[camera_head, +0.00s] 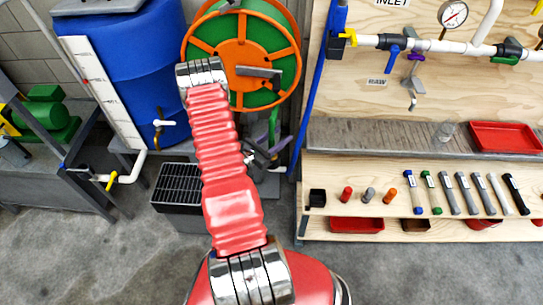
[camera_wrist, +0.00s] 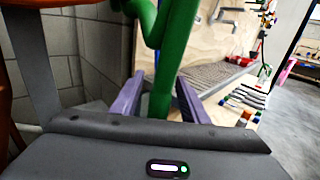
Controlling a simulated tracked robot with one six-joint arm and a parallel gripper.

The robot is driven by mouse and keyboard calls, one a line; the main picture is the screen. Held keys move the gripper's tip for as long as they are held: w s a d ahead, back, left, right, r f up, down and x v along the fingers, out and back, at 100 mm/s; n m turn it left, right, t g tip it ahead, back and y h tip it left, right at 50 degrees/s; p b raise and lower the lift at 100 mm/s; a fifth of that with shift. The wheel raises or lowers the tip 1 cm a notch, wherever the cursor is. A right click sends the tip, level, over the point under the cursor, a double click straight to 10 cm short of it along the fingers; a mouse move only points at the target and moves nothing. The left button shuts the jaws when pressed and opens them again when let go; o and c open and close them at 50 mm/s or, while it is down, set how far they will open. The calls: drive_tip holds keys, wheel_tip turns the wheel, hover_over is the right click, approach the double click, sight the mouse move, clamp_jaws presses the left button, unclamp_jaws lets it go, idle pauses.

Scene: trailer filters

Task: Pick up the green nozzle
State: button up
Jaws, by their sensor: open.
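The green nozzle (camera_head: 273,122) shows as a small green piece just below the right side of the hose reel in the head view. In the wrist view the green nozzle (camera_wrist: 175,62) is large and close, running down between my two purple fingers. My gripper (camera_wrist: 160,98) is open, with one finger on each side of the green part. Gaps show beside it, though contact is hard to judge. In the head view my gripper (camera_head: 268,150) is small and partly hidden behind my arm. The nozzle's lower end is hidden behind the gripper body in the wrist view.
The orange and green hose reel (camera_head: 275,50) is above my gripper, beside a blue tank (camera_head: 135,65). A wooden workbench (camera_head: 335,170) with filters and a red tray (camera_head: 505,137) stands at right. A black grated box (camera_head: 178,185) is at lower left. The floor in front is clear.

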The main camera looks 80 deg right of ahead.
idle(0.4)
clamp_jaws()
idle(0.7)
